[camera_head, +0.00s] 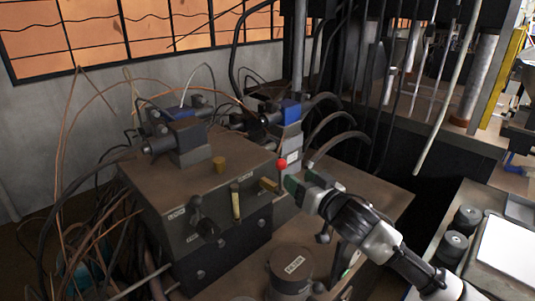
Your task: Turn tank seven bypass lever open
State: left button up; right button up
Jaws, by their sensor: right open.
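A lever with a red ball knob (282,163) stands at the right end of a large brown-grey tank block (165,185). Its stem is hard to make out, and the small label beside it is too small to read, so I cannot tell for certain that it is the bypass lever. My right gripper (297,189) reaches in from the lower right and is open, just below and right of the red knob. I see no contact with the knob. A black lever knob (205,226) sits on the block's front face, left of a yellowish sight gauge (236,202). My left gripper is out of view.
Valve blocks with blue parts (182,113) stand on top and behind, with hoses and copper wires around them. A round filter cap (290,268) stands in front. A cart with dark rollers (453,247) and a white sheet (508,250) is at the right.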

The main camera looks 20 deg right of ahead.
aim_at(285, 167)
jog(key=w, duration=0.1)
jog(key=w+p, duration=0.1)
jog(key=w+r, duration=0.1)
jog(key=w, duration=0.1)
jog(key=shift+a+p, duration=0.3)
jog(key=w, duration=0.3)
jog(key=w+p, duration=0.1)
jog(key=shift+w+a+f, duration=0.3)
jog(key=shift+a, duration=0.05)
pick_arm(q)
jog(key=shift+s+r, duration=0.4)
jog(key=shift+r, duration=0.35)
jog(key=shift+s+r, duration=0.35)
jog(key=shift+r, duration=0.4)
pick_arm(e)
jog(key=shift+w, duration=0.65)
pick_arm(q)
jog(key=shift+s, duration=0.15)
pick_arm(e)
jog(key=shift+a+f, duration=0.1)
jog(key=shift+c, duration=1)
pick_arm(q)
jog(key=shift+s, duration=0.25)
pick_arm(e)
grip_shut()
